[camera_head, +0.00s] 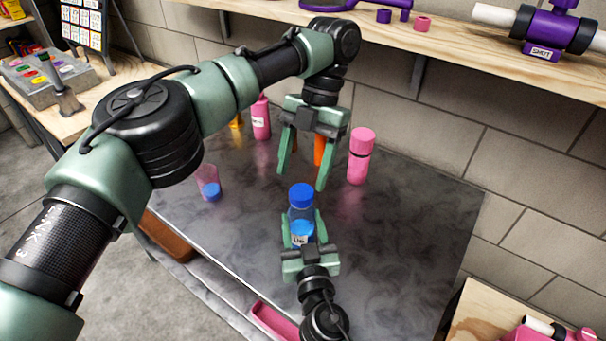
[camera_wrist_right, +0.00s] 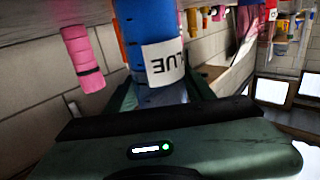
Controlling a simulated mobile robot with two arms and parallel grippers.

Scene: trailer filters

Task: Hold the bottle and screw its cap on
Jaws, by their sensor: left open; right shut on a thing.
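A translucent blue bottle (camera_head: 300,230) stands upright over the dark table, with a white label on its side. A bright blue cap (camera_head: 301,195) sits on its top; I cannot tell how tightly it is seated. My right gripper (camera_head: 302,222) is shut around the bottle's body from the front. In the right wrist view the bottle (camera_wrist_right: 148,35) stands between the fingers, its label reading "BLUE" upside down and partly cut off. My left gripper (camera_head: 302,179) is open and empty, pointing down above and behind the cap, its fingers apart and seemingly clear of it.
A pink bottle (camera_head: 360,157) stands right of my left gripper; another pink bottle (camera_head: 261,118) and an orange item (camera_head: 319,150) are behind it. A wooden shelf (camera_head: 450,50) overhangs the back. The table's right side is clear.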

